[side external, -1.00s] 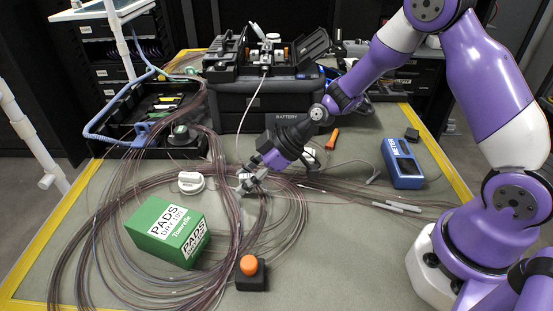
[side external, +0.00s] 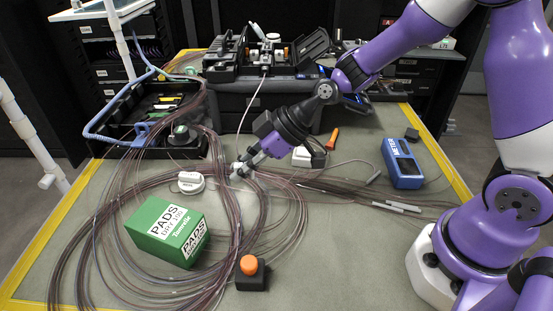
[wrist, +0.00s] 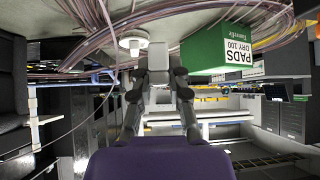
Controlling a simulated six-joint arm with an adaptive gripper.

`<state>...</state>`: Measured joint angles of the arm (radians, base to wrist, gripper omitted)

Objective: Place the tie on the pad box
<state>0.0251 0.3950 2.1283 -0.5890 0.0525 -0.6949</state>
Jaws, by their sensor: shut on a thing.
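My gripper (side external: 240,172) is shut on the tie (wrist: 158,57), a small pale grey piece that shows between the two fingers in the wrist view. In the side view the tie is a tiny light spot at the fingertips, too small to make out in detail. The gripper is over the coiled dark fibre cables, up and to the right of the pad box in the picture. The pad box (side external: 167,231) is a green carton with white PADS labels, lying on the table at the left front. It also shows in the wrist view (wrist: 210,50), at the upper right.
A white round capped item (side external: 190,182) stands between the gripper and the pad box. A black block with an orange button (side external: 250,272) stands at the front. A blue meter (side external: 402,163) lies at right. The splicer case (side external: 265,75) and a black tool tray (side external: 150,108) are behind.

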